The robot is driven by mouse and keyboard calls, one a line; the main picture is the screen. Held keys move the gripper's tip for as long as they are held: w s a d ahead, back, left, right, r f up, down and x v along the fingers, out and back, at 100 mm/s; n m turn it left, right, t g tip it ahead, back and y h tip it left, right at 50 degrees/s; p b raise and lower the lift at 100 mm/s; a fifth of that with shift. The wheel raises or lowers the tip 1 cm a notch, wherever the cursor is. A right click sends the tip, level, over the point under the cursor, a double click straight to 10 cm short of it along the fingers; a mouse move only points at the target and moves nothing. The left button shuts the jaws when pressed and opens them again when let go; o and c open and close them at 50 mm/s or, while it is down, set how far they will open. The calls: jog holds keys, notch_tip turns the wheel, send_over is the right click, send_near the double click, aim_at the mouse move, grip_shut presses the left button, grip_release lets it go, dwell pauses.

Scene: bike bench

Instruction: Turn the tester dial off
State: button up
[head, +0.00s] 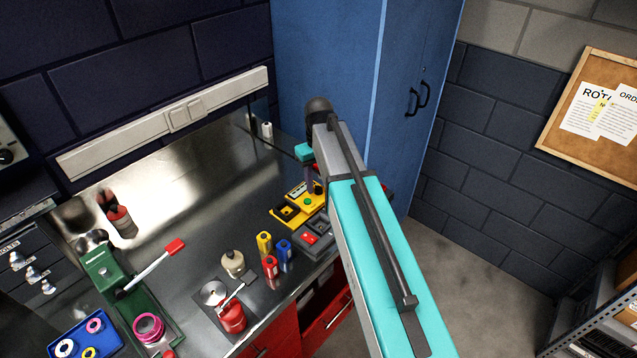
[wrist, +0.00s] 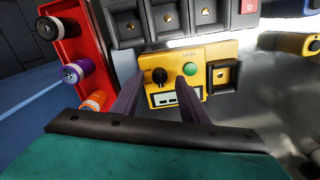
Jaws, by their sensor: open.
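The yellow tester (head: 291,207) lies on the metal bench near the cabinet, partly hidden by my arm. In the wrist view the tester (wrist: 206,54) shows a black dial (wrist: 159,76), a green button (wrist: 190,69) and a small light panel below them. My gripper (wrist: 158,86) is open, its two dark fingers pointing toward the tester. The dial appears between the fingertips, closer to the left one; the right fingertip is near the green button. I cannot tell whether either finger touches the dial. In the head view my gripper (head: 312,180) is above the tester.
A black-framed socket (wrist: 224,76) sits at the tester's right side. A red tray (wrist: 67,45) with several coloured cylinders stands to its left, and a dark compartment unit (wrist: 130,29) lies behind. Batteries (head: 264,243) stand on the bench. The bench's back left is mostly clear.

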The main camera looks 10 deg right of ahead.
aim_at(319, 187)
notch_tip(319, 187, up, 12)
jog(key=p, duration=0.3)
jog(key=shift+r, duration=0.25)
jog(key=shift+s+f, duration=0.1)
dwell(0.6)
